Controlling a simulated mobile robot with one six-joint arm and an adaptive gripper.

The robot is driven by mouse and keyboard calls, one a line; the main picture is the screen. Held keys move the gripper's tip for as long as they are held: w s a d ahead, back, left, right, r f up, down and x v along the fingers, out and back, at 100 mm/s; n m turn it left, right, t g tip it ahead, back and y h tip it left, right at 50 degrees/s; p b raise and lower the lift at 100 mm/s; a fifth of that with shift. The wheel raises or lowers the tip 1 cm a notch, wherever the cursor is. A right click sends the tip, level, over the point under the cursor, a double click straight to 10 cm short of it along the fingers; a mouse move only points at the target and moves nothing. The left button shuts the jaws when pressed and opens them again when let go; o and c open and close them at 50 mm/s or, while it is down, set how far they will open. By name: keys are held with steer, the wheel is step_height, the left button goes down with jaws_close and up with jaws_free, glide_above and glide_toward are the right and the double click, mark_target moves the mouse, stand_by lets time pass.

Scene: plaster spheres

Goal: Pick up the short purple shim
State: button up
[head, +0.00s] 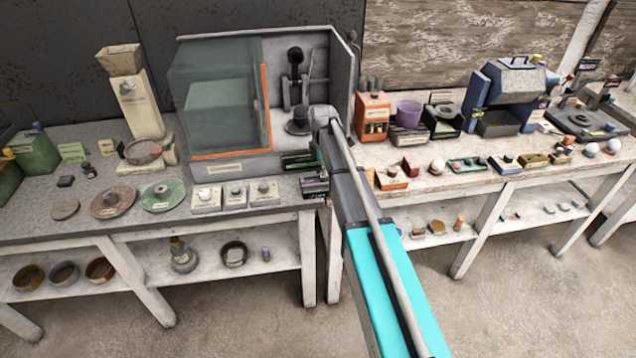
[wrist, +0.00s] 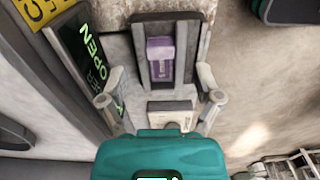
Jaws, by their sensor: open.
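The short purple shim (wrist: 160,60) shows in the wrist view, with a pale label on its face. It lies in a dark narrow holder (wrist: 143,82) on a light grey surface. My gripper (wrist: 160,88) is open, its two grey fingers apart on the left and right just below the shim in the picture. Nothing is between the fingertips that I can see as held. I cannot tell the height gap between fingers and shim.
A black sign with green "OPEN" lettering (wrist: 92,50) stands close left of the holder. A small white block (wrist: 170,108) lies between the fingers' bases. In the head view, a glass-fronted cabinet (head: 215,95) stands behind, with crowded benches on both sides.

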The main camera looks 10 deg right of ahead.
mark_target(314, 179)
steer(key=shift+f+b, duration=1.5)
steer(key=shift+f, duration=0.35)
steer(key=c, duration=1)
